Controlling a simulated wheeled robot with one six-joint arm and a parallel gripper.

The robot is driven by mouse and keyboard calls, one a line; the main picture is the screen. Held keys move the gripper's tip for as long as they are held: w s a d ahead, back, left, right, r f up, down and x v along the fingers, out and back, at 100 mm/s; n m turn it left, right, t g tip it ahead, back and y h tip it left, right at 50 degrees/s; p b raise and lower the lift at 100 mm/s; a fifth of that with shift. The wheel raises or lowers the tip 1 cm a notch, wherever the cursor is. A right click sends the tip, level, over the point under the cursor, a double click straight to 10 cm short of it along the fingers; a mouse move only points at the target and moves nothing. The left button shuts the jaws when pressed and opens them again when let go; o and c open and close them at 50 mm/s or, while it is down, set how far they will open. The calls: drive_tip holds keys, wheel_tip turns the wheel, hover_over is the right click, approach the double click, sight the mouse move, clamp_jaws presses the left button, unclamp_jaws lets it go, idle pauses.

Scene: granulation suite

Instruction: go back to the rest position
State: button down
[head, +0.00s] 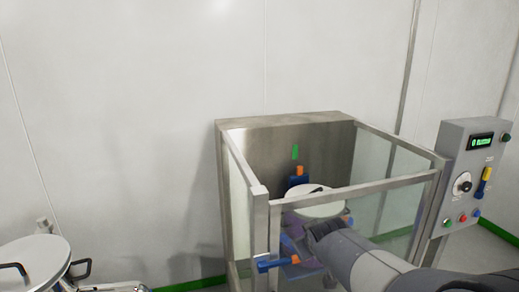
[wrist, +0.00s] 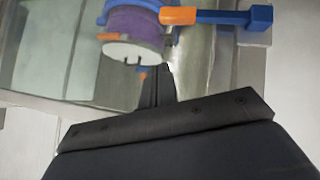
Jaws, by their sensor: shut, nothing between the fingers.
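My arm reaches in from the lower right of the head view toward a metal-framed enclosure with clear panels (head: 260,195). The end of the arm, with my gripper, is at the front of the enclosure, and its fingertips are hard to make out there. In the wrist view the narrow dark fingers of my gripper (wrist: 158,84) are together and hold nothing. A purple cylindrical part with a pale, notched end (wrist: 132,50) appears just beyond them. A blue latch with an orange tip (wrist: 220,17) is at the upper right, apart from the fingers.
Inside the enclosure is a round pale lid (head: 313,203). A blue and orange handle (head: 284,263) is on the enclosure's front. A grey control box (head: 468,180) stands close on the right. A lidded steel vessel (head: 36,262) is at lower left. Pale walls stand behind.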

drive_tip(key=w+f+b, duration=0.3)
drive_tip(key=f, duration=0.3)
drive_tip(key=shift+a+f, duration=0.4)
drive_tip(key=shift+w, duration=0.1)
